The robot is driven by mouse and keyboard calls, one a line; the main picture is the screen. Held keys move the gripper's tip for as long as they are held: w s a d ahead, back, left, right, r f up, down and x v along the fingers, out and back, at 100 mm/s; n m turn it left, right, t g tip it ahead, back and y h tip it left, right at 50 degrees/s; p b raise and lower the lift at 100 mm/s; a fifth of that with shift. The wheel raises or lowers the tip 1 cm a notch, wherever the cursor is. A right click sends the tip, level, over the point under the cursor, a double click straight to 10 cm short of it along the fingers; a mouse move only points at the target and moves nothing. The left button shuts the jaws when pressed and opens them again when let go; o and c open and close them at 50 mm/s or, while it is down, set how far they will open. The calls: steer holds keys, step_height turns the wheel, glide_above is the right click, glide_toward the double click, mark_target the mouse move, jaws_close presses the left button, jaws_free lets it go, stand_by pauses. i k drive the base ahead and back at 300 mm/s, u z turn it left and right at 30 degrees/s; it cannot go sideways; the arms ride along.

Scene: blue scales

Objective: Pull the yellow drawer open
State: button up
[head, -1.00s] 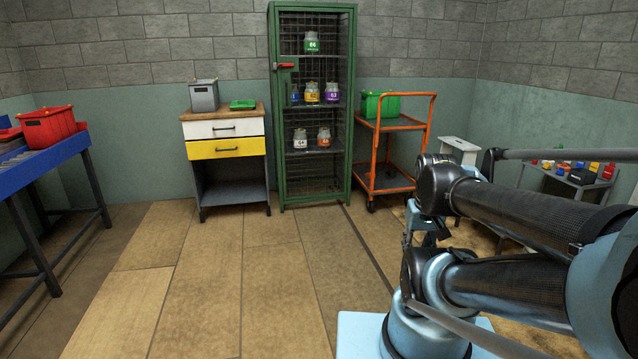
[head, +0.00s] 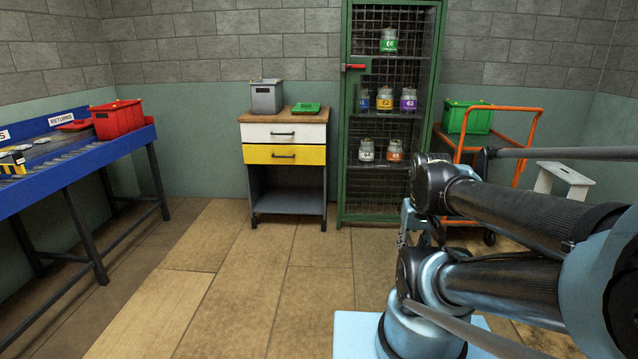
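The yellow drawer (head: 285,160) is the lower of two drawers in a small wooden-topped cabinet (head: 317,114) against the back wall. It looks shut, with a dark bar handle (head: 284,156) across its front. A white drawer (head: 285,138) with a similar handle sits just above it. My folded arm fills the right side of the head view, well in front of the cabinet and apart from it. My gripper's fingertips cannot be made out behind and among the arm links.
A green mesh cabinet (head: 343,150) with jars stands right of the drawers, beside an orange cart (head: 528,130). A blue roller table (head: 100,158) with a red crate (head: 118,118) is at left. A grey bin (head: 267,98) and green tray (head: 306,108) top the cabinet. The middle floor is clear.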

mark_target(271, 154)
steer(key=u, duration=0.55)
steer(key=i, duration=0.85)
steer(key=u, duration=0.9)
steer(key=i, duration=0.4)
steer(key=u, duration=0.2)
